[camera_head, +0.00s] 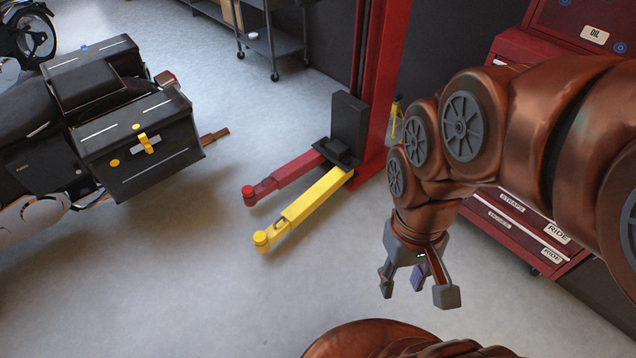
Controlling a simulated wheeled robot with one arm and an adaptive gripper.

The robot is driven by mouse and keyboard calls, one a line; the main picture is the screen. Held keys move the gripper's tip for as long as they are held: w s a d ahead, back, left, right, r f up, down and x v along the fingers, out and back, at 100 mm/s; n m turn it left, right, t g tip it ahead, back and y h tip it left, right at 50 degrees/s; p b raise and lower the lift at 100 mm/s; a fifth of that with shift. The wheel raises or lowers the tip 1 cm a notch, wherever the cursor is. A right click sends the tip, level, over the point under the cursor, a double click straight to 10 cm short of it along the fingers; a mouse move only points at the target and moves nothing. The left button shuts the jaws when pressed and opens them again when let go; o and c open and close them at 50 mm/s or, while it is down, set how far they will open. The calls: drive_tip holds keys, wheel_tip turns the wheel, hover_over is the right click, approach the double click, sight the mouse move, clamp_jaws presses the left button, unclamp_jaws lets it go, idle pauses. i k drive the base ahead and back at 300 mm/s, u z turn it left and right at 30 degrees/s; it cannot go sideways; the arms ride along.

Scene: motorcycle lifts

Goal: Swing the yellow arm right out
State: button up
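The yellow arm (309,205) is a low swing arm with a round yellow pad (261,239) at its free end. It reaches out low above the floor from the black carriage (345,135) of the red lift post (383,75), toward the lower left. A red arm (290,179) lies beside it on the left, nearly parallel, with a gap between them. My gripper (419,293) hangs pointing down to the right of the yellow arm, apart from it. Its fingers are spread and nothing shows between them.
A motorcycle with black panniers (140,140) stands at the left. A red tool cabinet (520,225) with labelled drawers is at the right, behind my arm. A dark cart (275,40) stands at the back. The floor (230,295) in front of the yellow arm is clear.

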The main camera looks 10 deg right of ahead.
sight(296, 213)
drive_tip(key=u, duration=0.1)
drive_tip(key=k, duration=0.4)
drive_tip(key=z, duration=0.6)
drive_tip(key=i, duration=0.8)
drive_tip(key=u, duration=0.5)
drive_tip(key=i, duration=0.55)
drive_tip(key=u, duration=0.4)
